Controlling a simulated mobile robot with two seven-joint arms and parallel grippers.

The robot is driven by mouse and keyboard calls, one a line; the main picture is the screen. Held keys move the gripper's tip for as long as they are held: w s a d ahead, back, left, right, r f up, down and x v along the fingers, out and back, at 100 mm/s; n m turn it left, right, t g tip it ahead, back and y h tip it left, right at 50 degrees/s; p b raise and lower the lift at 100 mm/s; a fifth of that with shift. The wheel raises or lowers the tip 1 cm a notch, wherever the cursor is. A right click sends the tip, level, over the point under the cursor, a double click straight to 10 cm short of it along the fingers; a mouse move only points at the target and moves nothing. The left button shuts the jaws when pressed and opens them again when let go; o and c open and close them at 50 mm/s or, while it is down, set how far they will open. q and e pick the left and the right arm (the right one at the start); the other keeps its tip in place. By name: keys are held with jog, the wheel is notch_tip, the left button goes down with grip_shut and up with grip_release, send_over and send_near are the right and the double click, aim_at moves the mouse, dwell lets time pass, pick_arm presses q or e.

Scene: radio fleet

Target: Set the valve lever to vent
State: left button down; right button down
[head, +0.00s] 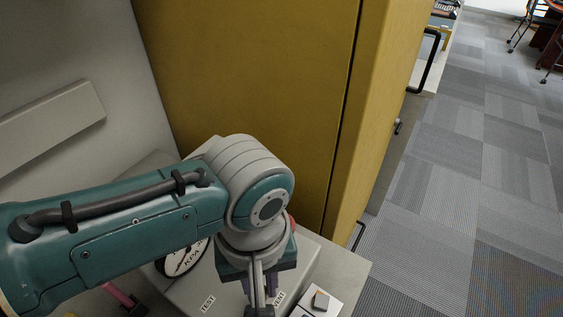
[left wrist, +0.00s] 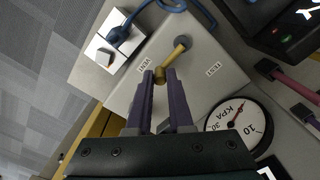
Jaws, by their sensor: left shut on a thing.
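The brass valve lever (left wrist: 172,56) is on a grey box (left wrist: 200,88) in the left wrist view. Its round end lies between the fingertips of my left gripper (left wrist: 161,76), which is shut on it. The lever slants from its upper right end down to the gripper, with its held end close beside the VENT label (left wrist: 143,65). The TEST label (left wrist: 213,69) is on the other side, apart from the lever. In the head view my left gripper's purple fingers reach down to the box (head: 190,292), and the gripper hides the lever. My right gripper is in neither view.
A white plate (left wrist: 113,46) with a blue cable plug lies near the VENT side. A tall yellow cabinet (head: 245,75) stands behind the box. Carpeted floor (head: 450,200) is open at right.

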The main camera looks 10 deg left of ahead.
pick_arm(q)
jog(key=c, duration=0.8)
grip_release()
notch_tip(320, 180, up, 10)
jog(key=p, duration=0.3)
